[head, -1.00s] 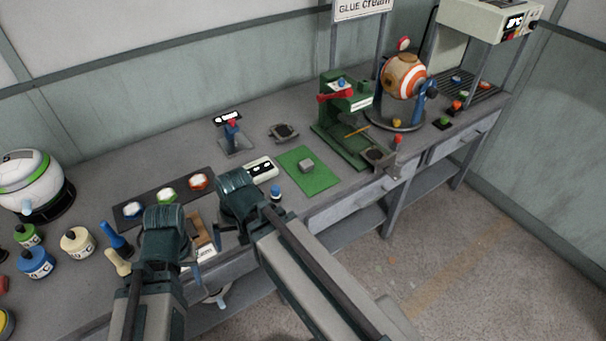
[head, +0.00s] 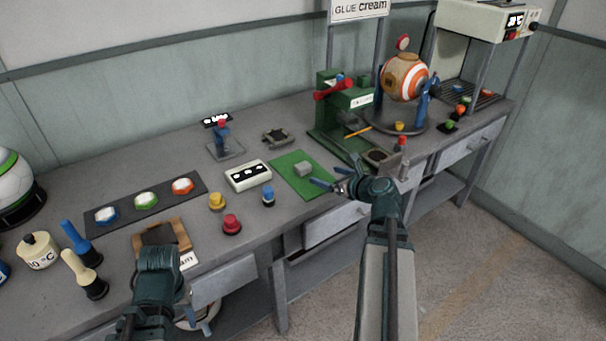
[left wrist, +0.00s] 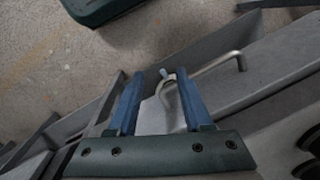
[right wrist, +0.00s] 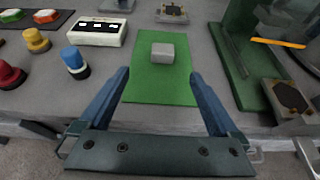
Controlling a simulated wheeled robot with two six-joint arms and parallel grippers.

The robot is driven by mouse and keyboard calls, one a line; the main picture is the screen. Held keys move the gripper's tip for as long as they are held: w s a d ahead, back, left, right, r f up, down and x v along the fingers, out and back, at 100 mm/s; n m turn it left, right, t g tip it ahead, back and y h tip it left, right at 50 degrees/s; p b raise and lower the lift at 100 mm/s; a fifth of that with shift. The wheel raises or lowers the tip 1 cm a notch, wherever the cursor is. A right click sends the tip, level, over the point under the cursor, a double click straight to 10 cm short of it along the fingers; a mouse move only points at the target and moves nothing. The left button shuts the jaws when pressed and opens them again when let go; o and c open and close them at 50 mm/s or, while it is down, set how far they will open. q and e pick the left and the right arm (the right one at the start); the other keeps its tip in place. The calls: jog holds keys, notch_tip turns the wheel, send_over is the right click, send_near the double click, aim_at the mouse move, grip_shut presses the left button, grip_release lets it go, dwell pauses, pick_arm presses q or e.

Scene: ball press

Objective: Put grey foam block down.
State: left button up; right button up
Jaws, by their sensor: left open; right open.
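The grey foam block (head: 303,169) rests on the green mat (head: 287,182) on the workbench. In the right wrist view the block (right wrist: 162,53) sits on the far part of the mat (right wrist: 160,88), ahead of and between the open fingers, apart from them. My right gripper (head: 332,186) is open and empty at the mat's right edge, beside the block. My left gripper (left wrist: 160,92) is open and empty; in its wrist view a drawer handle (left wrist: 190,88) shows by its fingers. In the head view the left fingers are mostly hidden.
A green press (head: 330,130) stands behind the mat at right. A dark tray (head: 147,205) holds three hexagonal pieces. Drawers line the front.

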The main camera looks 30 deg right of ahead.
jog(key=b, duration=0.3)
send_near(306, 169)
jog(key=x, duration=0.4)
jog(key=shift+a+r, duration=0.15)
jog(key=shift+r, duration=0.15)
jog(key=shift+w+a+f, duration=0.1)
jog(key=shift+w+a, duration=0.05)
jog(key=shift+w, duration=0.45)
jog(key=shift+w+f, duration=0.1)
jog(key=shift+w+f+b, duration=0.25)
jog(key=shift+b, duration=0.25)
jog(key=w, duration=0.1)
jog(key=w+f+b, duration=0.2)
jog(key=shift+w+d, duration=0.1)
jog(key=shift+d, duration=0.2)
jog(key=shift+w+a, duration=0.1)
jog(key=shift+w, duration=0.3)
jog(key=shift+s, duration=0.1)
jog(key=shift+c, duration=0.3)
